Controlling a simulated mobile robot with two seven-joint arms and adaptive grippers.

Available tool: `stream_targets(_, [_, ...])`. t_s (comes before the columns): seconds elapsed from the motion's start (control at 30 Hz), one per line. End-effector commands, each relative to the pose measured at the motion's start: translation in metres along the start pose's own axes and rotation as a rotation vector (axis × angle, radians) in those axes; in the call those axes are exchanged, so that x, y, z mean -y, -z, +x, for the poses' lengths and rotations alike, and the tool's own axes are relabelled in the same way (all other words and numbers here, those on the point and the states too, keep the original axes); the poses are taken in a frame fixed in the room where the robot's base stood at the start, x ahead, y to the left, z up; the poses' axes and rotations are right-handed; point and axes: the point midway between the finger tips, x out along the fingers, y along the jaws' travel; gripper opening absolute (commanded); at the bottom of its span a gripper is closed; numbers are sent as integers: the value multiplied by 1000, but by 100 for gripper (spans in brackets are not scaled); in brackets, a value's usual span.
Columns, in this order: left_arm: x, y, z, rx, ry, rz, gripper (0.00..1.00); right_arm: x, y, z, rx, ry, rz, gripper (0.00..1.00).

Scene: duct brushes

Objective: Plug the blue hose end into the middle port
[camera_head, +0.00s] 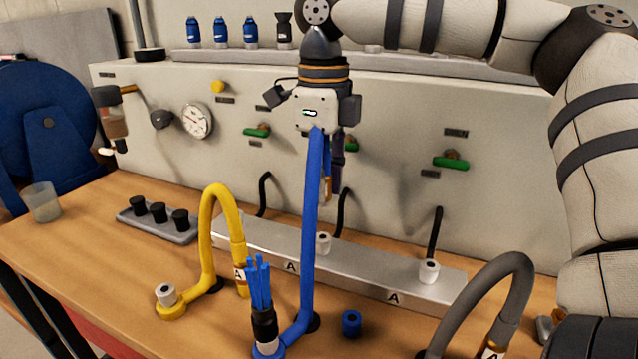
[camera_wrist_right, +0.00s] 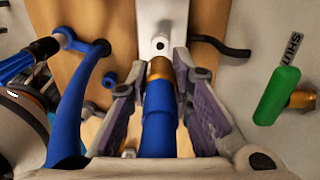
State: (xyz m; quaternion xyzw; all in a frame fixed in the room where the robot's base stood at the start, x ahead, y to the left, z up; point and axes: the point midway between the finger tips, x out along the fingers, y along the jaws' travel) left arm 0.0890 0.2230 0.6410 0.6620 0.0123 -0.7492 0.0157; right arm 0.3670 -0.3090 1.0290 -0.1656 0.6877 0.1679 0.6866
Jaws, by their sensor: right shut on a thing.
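My right gripper (camera_head: 333,165) is shut on the blue hose end (camera_wrist_right: 159,110), whose brass tip (camera_wrist_right: 159,68) points toward the metal port block (camera_wrist_right: 148,14). In the head view the brass tip (camera_head: 328,187) hangs above the block (camera_head: 371,276), apart from the white middle port (camera_head: 323,243). The wrist view shows the port's dark hole (camera_wrist_right: 160,44) just beyond the tip. The blue hose (camera_head: 310,240) runs from the gripper down to its base on the bench and partly covers the block. My left gripper is not in view.
The yellow hose (camera_head: 217,195) arches at the block's left end, and the grey hose (camera_head: 485,285) stands front right. Blue brushes (camera_head: 260,285) stand in a dark holder before the block. Green valve handles (camera_head: 451,163) project from the panel behind. A blue cap (camera_head: 351,323) lies in front.

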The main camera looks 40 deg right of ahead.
Motion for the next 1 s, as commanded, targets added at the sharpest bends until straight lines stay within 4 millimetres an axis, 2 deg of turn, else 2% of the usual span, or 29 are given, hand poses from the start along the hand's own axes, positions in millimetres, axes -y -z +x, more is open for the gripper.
stream_targets(0.23, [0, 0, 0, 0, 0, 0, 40, 0, 0, 8, -1, 0, 0, 0])
stream_targets(0.7, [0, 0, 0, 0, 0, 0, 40, 0, 0, 51, -1, 0, 0, 0])
stream_targets(1.0, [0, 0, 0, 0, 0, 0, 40, 0, 0, 58, 1, 0, 0, 0])
